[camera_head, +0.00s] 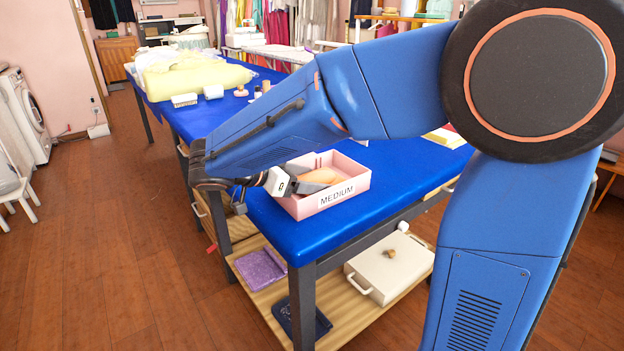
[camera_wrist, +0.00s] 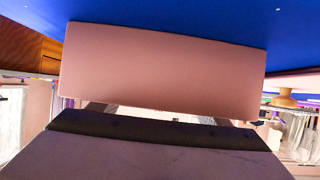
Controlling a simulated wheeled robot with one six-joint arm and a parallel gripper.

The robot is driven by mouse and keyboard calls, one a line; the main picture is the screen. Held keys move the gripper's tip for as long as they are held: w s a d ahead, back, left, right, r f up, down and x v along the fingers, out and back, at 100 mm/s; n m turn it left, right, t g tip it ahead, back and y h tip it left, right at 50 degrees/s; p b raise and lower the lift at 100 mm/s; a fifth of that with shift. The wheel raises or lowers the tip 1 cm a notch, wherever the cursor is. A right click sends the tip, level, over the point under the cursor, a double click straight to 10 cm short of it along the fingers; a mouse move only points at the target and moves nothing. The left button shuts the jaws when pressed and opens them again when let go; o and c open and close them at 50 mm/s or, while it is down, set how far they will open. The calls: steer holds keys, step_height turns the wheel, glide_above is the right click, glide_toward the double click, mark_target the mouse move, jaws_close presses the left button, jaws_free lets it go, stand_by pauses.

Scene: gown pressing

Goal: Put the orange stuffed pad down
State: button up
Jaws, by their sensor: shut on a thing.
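The orange stuffed pad (camera_head: 322,175) shows within the outline of a pink box labelled MEDIUM (camera_head: 359,182), on the blue table. My gripper (camera_head: 309,187) reaches in from the left, over the box's near left side, and is shut on the pad. My fingers hide part of the pad. I cannot tell whether the pad touches the box floor.
The blue table (camera_head: 300,232) is bare in front of the box. Yellow cloth (camera_head: 195,78), a brush (camera_head: 184,100) and small items stand toward its far end. A lower shelf holds a purple folded cloth (camera_head: 261,268) and a cream case (camera_head: 385,270). Wooden floor lies open at left.

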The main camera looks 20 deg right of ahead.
steer(key=o, duration=0.8)
steer(key=shift+r, duration=0.1)
steer(key=v, duration=1.2)
steer(key=shift+w, duration=0.1)
steer(key=shift+a, duration=0.15)
